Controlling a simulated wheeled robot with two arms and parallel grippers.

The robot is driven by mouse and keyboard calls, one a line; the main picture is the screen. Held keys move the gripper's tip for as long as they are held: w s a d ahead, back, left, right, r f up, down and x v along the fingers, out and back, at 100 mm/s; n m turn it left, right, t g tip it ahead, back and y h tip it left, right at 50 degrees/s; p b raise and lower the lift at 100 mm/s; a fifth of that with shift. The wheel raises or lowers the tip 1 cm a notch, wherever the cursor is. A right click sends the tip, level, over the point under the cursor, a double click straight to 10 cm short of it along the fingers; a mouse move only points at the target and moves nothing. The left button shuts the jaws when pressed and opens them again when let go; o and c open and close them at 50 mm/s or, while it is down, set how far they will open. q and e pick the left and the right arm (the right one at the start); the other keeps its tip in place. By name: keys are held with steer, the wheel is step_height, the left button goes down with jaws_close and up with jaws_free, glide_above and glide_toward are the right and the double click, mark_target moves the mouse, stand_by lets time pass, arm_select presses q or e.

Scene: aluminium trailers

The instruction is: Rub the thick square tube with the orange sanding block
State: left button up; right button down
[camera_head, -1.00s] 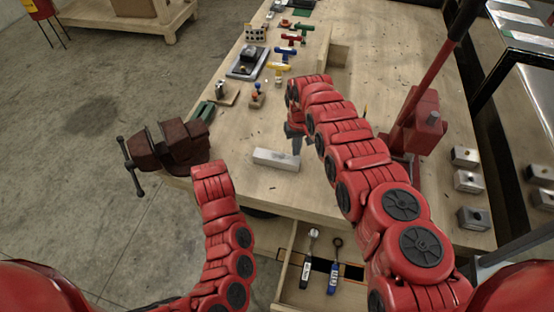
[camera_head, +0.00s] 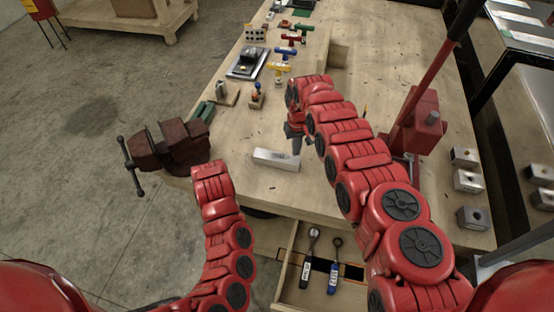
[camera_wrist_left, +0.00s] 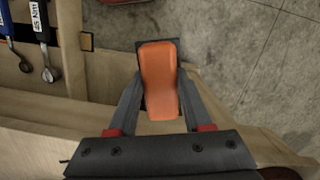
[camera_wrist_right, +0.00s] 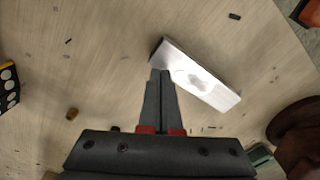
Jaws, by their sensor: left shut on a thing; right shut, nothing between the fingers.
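The thick square tube (camera_head: 276,159) is a pale silver bar lying on the bench, with a grey smudge on its top. It also shows in the right wrist view (camera_wrist_right: 200,75). My right gripper (camera_head: 295,140) is shut and empty, with its fingertips at one end of the tube; I cannot tell whether they touch it. The fingers show in the right wrist view (camera_wrist_right: 160,78). My left gripper (camera_wrist_left: 160,85) is shut on the orange sanding block (camera_wrist_left: 161,80), beside the bench's front edge. In the head view the left gripper and block are hidden behind my left arm.
A rusty vise (camera_head: 170,145) stands at the bench's left corner. A red press (camera_head: 413,125) stands to the right, beside several metal blocks (camera_head: 473,218). An open drawer (camera_head: 290,270) holds two wrenches. T-handled tools (camera_head: 280,67) lie farther back. Bare wood surrounds the tube.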

arm_select(q)
steer(key=shift+f+b, duration=0.55)
steer(key=shift+f, duration=0.05)
arm_select(e)
steer(key=shift+f, duration=0.6)
arm_select(q)
steer(key=shift+r, duration=0.1)
arm_select(e)
steer(key=shift+r, duration=0.1)
